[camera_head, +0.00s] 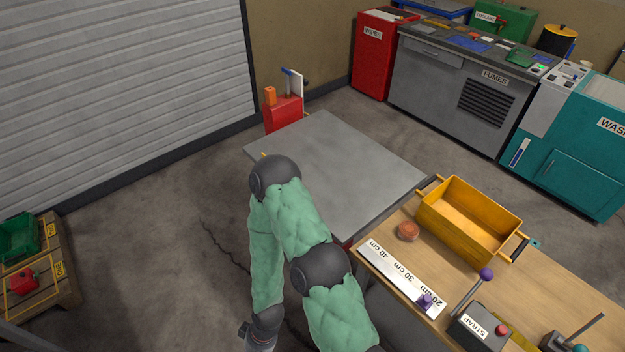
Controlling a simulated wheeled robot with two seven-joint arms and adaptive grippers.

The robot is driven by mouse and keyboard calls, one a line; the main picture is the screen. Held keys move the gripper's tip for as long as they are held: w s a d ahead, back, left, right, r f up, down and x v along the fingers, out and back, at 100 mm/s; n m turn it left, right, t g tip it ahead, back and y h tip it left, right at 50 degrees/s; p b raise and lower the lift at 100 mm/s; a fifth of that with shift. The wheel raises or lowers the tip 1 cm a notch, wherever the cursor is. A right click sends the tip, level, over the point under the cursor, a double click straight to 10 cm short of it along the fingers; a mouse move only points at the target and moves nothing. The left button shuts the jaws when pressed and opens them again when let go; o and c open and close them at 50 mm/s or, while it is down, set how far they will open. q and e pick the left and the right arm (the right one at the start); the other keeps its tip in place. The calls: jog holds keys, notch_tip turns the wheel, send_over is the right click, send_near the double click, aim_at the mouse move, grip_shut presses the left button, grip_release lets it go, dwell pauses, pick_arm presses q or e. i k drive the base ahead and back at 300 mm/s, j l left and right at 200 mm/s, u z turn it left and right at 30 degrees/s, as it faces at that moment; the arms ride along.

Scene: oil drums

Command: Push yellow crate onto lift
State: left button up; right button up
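The lift's flat grey platform (345,166) is to the left of the crate, beyond the bench's left end, and looks bare. The crate is wholly on the bench, apart from the platform. My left arm, in a green sleeve, bends over the platform's near corner and hangs down to the bottom edge. Its gripper fingers are below the frame. My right gripper is not in view.
A round reddish-brown object (409,231) lies on the bench left of the crate. A ruler strip (400,277) and a STRAP lever box (479,327) are in front. A red post (284,112) stands behind the lift. Cabinets line the back wall; a pallet is at left.

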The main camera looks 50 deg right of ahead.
aim_at(475, 228)
jog(key=z, duration=2.9)
